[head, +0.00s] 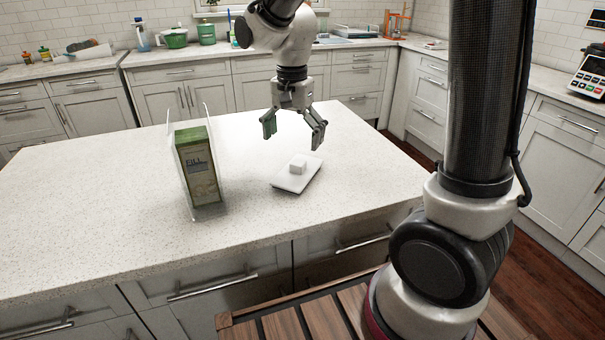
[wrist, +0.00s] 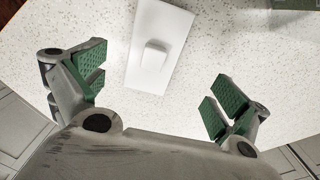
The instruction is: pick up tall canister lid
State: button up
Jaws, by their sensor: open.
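The tall canister lid (head: 292,183) looks like a flat white rectangular slab with a small block-shaped white knob (head: 298,164) on top. It lies flat on the island counter, to the right of a clear tall canister (head: 185,193). My gripper (head: 293,130) is open and empty above the lid, fingers pointing down and apart from it. In the wrist view the lid (wrist: 165,22) is at upper middle, its knob (wrist: 154,56) facing the camera. The green finger pads (wrist: 153,92) are spread wide, with the lid beyond them and between them sideways.
The clear canister holds a green box (head: 198,168) and has no cover on top. The speckled island counter (head: 100,220) is otherwise clear around the lid. Back counters hold green pots (head: 175,38), bottles and an orange-framed item (head: 397,22). A scale (head: 590,72) stands at far right.

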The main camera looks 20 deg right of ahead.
aim_at(298, 162)
jog(key=f, duration=0.5)
jog(key=d+f, duration=0.1)
jog(key=f, duration=0.1)
jog(key=shift+s+f, duration=0.1)
jog(key=shift+f, duration=0.2)
jog(key=shift+c, duration=0.2)
jog(key=shift+s, duration=0.1)
jog(key=c, duration=1.3)
